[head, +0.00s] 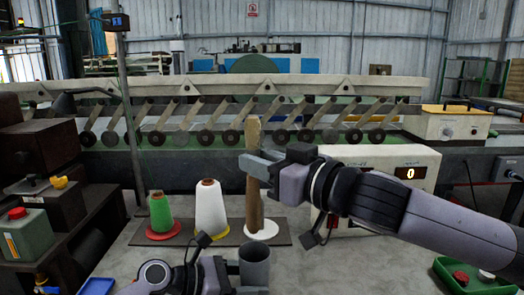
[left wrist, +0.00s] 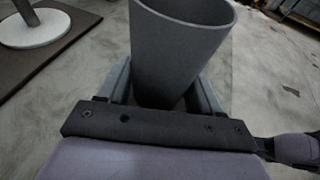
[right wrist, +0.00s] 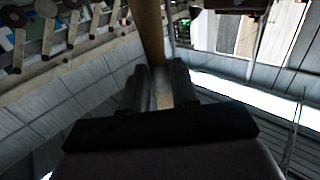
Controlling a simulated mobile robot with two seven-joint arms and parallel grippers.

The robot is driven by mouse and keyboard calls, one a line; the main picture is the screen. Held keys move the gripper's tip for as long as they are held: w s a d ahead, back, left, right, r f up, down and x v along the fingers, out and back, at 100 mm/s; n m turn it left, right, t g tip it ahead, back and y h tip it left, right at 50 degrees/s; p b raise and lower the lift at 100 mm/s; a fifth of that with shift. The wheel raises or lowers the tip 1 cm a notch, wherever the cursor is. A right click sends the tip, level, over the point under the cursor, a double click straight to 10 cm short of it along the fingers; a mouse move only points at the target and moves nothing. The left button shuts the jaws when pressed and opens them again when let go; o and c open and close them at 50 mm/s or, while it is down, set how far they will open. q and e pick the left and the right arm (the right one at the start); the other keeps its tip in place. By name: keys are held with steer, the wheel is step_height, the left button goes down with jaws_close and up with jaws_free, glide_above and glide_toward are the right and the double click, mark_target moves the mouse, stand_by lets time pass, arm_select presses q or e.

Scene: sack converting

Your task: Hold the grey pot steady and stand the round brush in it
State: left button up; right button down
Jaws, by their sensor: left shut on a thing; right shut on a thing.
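The grey pot (head: 255,268) stands upright, mouth up, at the bottom centre of the head view. My left gripper (head: 240,277) is shut on it; in the left wrist view the fingers flank the pot's wall (left wrist: 178,50). The pot's inside bottom is not visible. The round brush (head: 253,135) is a long wooden stick held upright by my right gripper (head: 256,165), behind and above the pot. In the right wrist view the fingers close on its wooden handle (right wrist: 148,30). Its darker lower part overlaps a white disc, and its lower end is hard to tell apart there.
A dark board behind the pot carries a green cone (head: 160,213), a white cone (head: 210,208) and a white disc (head: 262,229). A display box (head: 395,165) stands right of them. A green tray (head: 470,278) lies at lower right. The table right of the pot is clear.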

steer(key=shift+f, duration=5.35)
steer(key=c, duration=0.8)
jaws_free()
steer(key=shift+s+d, duration=0.1)
glide_toward(259, 216)
steer(key=v, duration=0.2)
steer(key=shift+s+d, duration=0.2)
steer(key=shift+s, duration=0.05)
